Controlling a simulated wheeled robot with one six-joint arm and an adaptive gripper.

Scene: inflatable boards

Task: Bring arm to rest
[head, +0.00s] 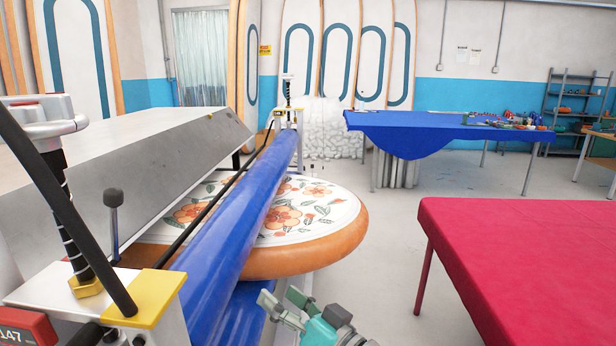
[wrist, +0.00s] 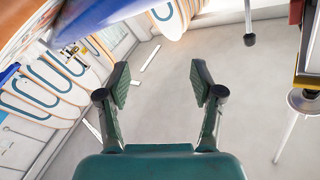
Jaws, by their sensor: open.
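My gripper (wrist: 158,88) is open and empty in the wrist view, its two dark green fingers spread with only grey floor and wall behind them. In the head view my gripper (head: 283,308) shows at the bottom centre, low beside the blue roller (head: 225,215) and in front of the round flowered board (head: 318,232). A gap to the board cannot be judged exactly, but nothing is between the fingers.
The roller machine with its yellow-topped end block (head: 150,297) fills the left. A red table (head: 540,250) stands at the right, a blue-covered table (head: 440,128) behind. Grey floor (head: 385,270) is free between the board and the red table.

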